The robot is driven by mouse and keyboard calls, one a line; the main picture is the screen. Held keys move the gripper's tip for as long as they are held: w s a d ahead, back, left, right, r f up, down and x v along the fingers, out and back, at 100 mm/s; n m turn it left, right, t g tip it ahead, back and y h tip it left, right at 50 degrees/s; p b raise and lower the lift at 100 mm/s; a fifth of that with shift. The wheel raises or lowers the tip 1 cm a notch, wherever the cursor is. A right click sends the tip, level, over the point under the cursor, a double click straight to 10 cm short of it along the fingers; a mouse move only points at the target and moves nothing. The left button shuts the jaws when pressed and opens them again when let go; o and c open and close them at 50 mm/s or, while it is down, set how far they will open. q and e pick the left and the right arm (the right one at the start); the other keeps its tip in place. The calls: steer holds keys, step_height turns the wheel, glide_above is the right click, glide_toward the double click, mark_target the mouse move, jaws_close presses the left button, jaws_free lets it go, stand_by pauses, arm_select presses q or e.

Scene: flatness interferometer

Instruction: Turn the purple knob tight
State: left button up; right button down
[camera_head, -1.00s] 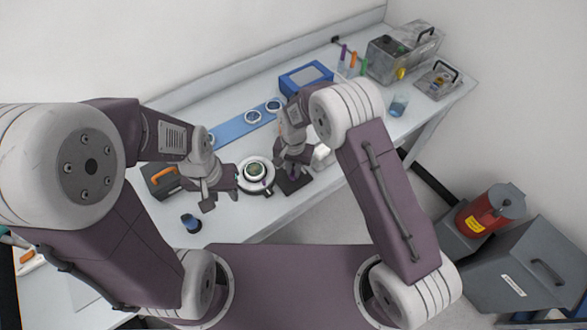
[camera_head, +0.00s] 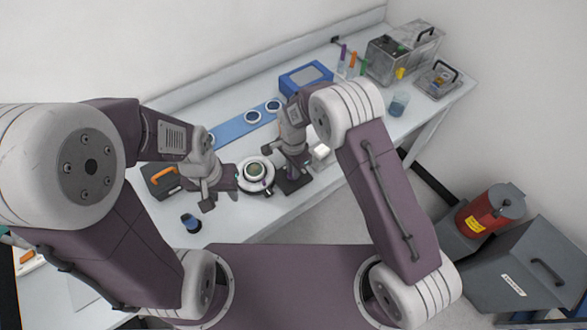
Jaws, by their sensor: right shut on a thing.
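The round instrument (camera_head: 246,184), with a white ring and a green disc (camera_head: 255,170) in its middle, stands near the table's front edge. A dark block (camera_head: 296,187) sits just right of it. My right gripper (camera_head: 291,164) points down over this block, its jaws shut. They appear to hold the purple knob, which the gripper mostly hides; I cannot make out its edges. My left gripper (camera_head: 221,201) is left of the instrument, its fingers apart and nothing visible between them.
A white block (camera_head: 320,150) stands right of my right gripper. Behind lie a blue strip (camera_head: 232,126) with white rings and a blue box (camera_head: 306,79). A dark case with an orange handle (camera_head: 163,178) and a small dark cup (camera_head: 191,222) are at left. A beaker (camera_head: 399,104) stands right.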

steer(key=shift+w+r, duration=0.15)
steer(key=c, duration=1.4)
jaws_free()
step_height(320, 180, up, 9)
steer(key=b, duration=0.1)
